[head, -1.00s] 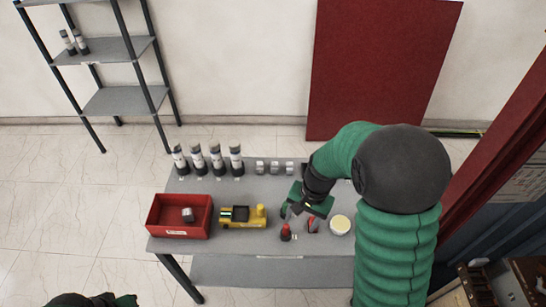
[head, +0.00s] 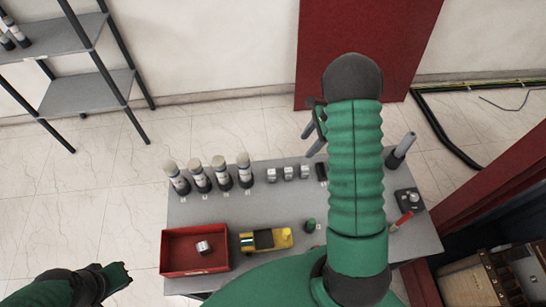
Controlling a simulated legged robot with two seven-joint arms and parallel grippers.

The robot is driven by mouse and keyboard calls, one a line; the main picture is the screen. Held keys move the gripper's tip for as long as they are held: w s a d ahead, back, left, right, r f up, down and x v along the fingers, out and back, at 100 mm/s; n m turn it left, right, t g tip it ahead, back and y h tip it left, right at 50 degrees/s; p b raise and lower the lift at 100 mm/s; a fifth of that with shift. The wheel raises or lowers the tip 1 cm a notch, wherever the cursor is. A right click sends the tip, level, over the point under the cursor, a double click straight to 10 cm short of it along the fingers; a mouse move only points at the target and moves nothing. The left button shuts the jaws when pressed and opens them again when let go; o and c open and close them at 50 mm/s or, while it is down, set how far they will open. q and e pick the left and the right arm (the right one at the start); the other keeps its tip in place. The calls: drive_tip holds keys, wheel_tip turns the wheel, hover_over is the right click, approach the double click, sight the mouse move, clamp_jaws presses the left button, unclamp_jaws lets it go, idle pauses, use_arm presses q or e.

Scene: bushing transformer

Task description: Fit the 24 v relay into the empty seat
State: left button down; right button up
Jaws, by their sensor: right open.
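Three small silver-grey blocks, which look like relays (head: 287,173), stand in a row at the back middle of the grey table. A dark block-like spot (head: 321,172) sits at the right end of that row, partly beside my arm; I cannot tell whether it is an empty seat. One similar silver block (head: 204,247) lies in the red bin (head: 178,262). No voltage label is readable. My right gripper (head: 314,128) is open, held near the table's back edge above the row, with nothing visible in it. My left gripper (head: 118,278) is at the lower left, off the table.
Several dark-and-white cylinders (head: 222,173) stand at the back left. A yellow and black toy-like vehicle (head: 266,239) and a small green item (head: 310,225) are at the front. A grey box with a knob (head: 408,200) is at the right. My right arm hides part of the table.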

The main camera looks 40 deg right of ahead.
drive_tip(key=f, duration=0.2)
drive_tip(key=p, duration=0.1)
approach(289, 169)
drive_tip(key=f, duration=0.1)
drive_tip(key=x, duration=0.3)
drive_tip(key=p+x, duration=0.1)
drive_tip(key=x, duration=0.1)
drive_tip(key=shift+w, duration=0.4)
drive_tip(key=x, duration=0.1)
drive_tip(key=p+x, duration=0.1)
drive_tip(key=x, duration=0.1)
drive_tip(key=shift+s+a+f+p, duration=0.2)
drive_tip(key=shift+s+a+p, duration=0.15)
drive_tip(key=shift+a+p, duration=0.05)
drive_tip(key=shift+a+f, duration=0.1)
drive_tip(key=shift+f, duration=0.3)
drive_tip(key=shift+w+f, duration=0.1)
drive_tip(key=shift+w, duration=0.1)
drive_tip(key=c, duration=0.4)
use_arm(q)
drive_tip(key=v, duration=0.4)
drive_tip(key=shift+r, duration=0.15)
use_arm(e)
drive_tip(key=shift+s, duration=0.1)
clamp_jaws()
